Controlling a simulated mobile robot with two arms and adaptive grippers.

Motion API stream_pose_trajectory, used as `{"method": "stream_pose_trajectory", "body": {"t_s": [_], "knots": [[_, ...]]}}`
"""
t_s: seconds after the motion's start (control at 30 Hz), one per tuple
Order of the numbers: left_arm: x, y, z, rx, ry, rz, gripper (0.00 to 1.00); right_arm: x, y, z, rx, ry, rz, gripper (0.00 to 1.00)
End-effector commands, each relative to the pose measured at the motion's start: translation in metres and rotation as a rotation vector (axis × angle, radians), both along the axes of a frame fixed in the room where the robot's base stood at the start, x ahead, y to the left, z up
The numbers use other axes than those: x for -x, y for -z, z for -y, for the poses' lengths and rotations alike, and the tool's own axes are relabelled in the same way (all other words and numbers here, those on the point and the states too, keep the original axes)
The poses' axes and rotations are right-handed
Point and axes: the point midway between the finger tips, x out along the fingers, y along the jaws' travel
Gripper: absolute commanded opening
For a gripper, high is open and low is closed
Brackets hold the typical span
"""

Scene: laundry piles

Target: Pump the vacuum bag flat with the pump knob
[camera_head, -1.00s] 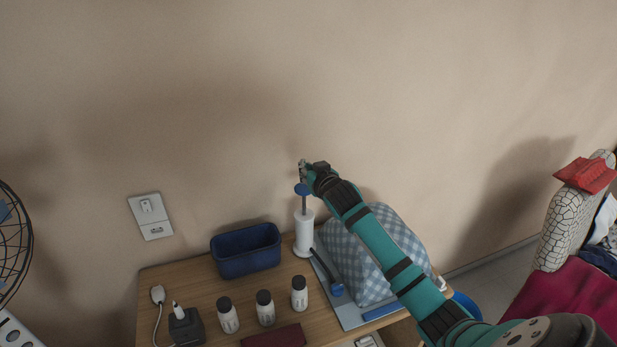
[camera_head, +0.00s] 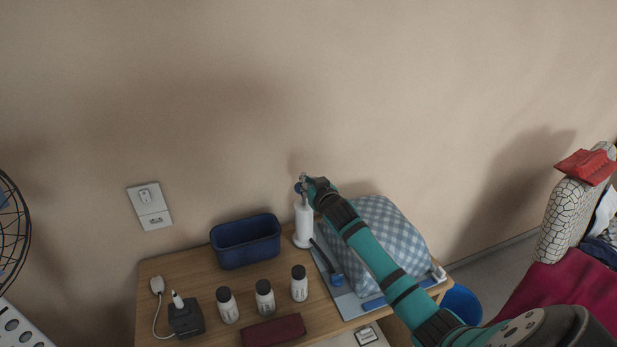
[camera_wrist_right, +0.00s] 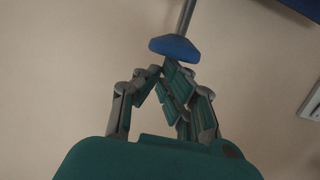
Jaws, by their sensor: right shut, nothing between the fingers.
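The white pump (camera_head: 303,222) stands upright on the table at the left edge of the bag, with its blue knob (camera_head: 298,188) at the top. My right gripper (camera_head: 303,179) is shut and empty, its fingertips at the top of the knob. In the right wrist view the knob (camera_wrist_right: 174,48) sits right at the fingertips (camera_wrist_right: 168,66), its grey rod running away from them; they seem to touch. The blue-and-white checked vacuum bag (camera_head: 385,235) is still bulging, partly hidden behind my right arm. A dark hose leads to a blue valve cap (camera_head: 337,280). My left gripper is out of view.
The wooden table (camera_head: 180,262) also holds a blue bin (camera_head: 245,243), several white bottles (camera_head: 264,301), a dark red case (camera_head: 273,330) and a black charger (camera_head: 186,319). A fan (camera_head: 12,235) stands at the left. The wall is close behind.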

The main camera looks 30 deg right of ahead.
Motion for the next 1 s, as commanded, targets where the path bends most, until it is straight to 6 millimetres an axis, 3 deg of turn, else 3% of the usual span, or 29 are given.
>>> {"method": "stream_pose_trajectory", "body": {"t_s": [0.03, 0.2, 0.6, 0.73, 0.87, 1.0], "knots": [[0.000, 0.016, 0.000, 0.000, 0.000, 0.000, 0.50, 0.001, 0.027, -0.001, -0.004, 0.001, -0.011, 0.00], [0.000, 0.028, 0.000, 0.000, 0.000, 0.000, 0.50, 0.001, 0.048, -0.001, -0.003, 0.001, -0.011, 0.00], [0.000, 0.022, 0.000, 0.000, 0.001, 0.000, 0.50, 0.001, 0.043, -0.001, -0.002, 0.001, -0.013, 0.00], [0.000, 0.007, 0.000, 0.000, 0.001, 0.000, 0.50, -0.002, 0.026, 0.000, -0.002, 0.001, -0.012, 0.00], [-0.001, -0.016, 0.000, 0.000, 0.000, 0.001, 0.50, -0.007, -0.003, 0.002, -0.001, 0.001, -0.007, 0.00], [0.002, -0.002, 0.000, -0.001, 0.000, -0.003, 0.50, 0.016, 0.002, -0.004, -0.001, -0.002, -0.009, 0.00]]}}
